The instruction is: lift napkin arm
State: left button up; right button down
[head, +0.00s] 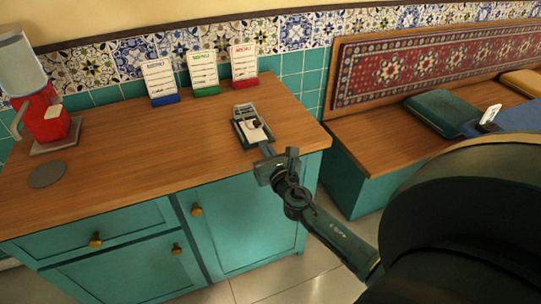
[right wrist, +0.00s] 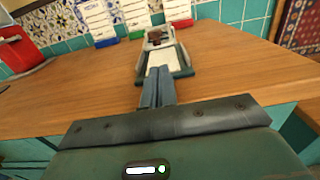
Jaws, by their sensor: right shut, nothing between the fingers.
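The napkin holder (head: 240,117) is a small dark green tray with white napkins on the counter, near its right end. Its grey arm with a dark knob (head: 257,124) lies over the napkins. In the right wrist view the holder (right wrist: 186,60) is straight ahead, with the dark knob (right wrist: 155,38) toward its far end. My right gripper (head: 266,148) is shut and empty at the near edge of the holder. Its fingertips (right wrist: 159,72) overlap the near part of the napkins in the picture; I cannot tell whether they touch. My left gripper is not in view.
Three cards in blue (head: 160,82), green (head: 203,73) and red (head: 244,66) stands are at the wall behind the holder. A red dispenser (head: 45,118) stands at the far left, near a grey disc (head: 47,174). The wooden counter (head: 140,140) between is clear. A bench (head: 375,135) is at right.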

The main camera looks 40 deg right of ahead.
aim_at(260, 138)
jog(key=x, duration=0.4)
jog(key=shift+w, duration=0.1)
jog(key=shift+r, duration=0.15)
